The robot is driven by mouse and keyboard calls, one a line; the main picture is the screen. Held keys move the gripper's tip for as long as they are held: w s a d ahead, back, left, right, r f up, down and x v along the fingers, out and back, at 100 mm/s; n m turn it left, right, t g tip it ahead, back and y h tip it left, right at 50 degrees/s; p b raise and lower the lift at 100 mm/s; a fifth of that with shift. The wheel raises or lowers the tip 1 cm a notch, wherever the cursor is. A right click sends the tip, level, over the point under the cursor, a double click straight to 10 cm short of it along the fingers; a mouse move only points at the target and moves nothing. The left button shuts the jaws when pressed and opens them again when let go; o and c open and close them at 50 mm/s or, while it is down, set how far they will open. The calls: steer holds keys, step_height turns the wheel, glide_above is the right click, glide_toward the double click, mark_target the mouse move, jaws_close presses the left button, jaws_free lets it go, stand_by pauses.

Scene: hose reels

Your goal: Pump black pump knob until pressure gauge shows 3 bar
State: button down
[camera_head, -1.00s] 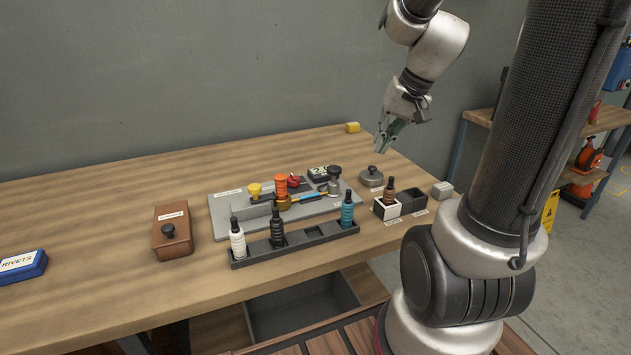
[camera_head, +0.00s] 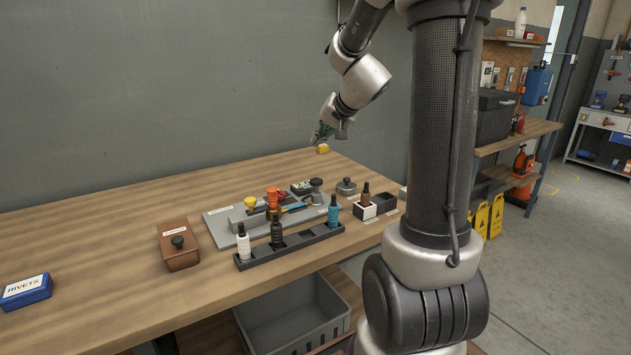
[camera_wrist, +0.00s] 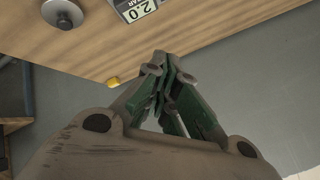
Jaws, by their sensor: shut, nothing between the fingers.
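The black pump knob (camera_head: 316,183) tops a short grey cylinder at the right end of a grey board (camera_head: 222,226) on the bench. The pressure gauge (camera_head: 301,187) is a small dark display box just left of it. The gauge (camera_wrist: 138,8) reads 2.0 bar at the top of the wrist view, partly cut off. My gripper (camera_head: 319,137) hangs behind the knob, near the bench's back edge and well above the board. Its fingers (camera_wrist: 160,62) are closed together and empty in the wrist view. The knob is not clearly visible in the wrist view.
A yellow block (camera_head: 322,149) sits near the back edge. A round grey lid (camera_head: 346,187) is right of the knob. A black rack (camera_head: 290,247) with bottles stands in front. A brown box (camera_head: 178,250) and blue RIVETS box (camera_head: 25,290) are left. The grey wall (camera_head: 180,80) is behind.

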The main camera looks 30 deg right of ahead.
mark_target(319, 178)
steer(key=shift+f, duration=0.1)
steer(key=shift+f, duration=4.35)
steer(key=shift+f, duration=0.4)
steer(key=shift+f, duration=1.3)
steer(key=shift+r, duration=1.75)
steer(key=shift+r, duration=2.5)
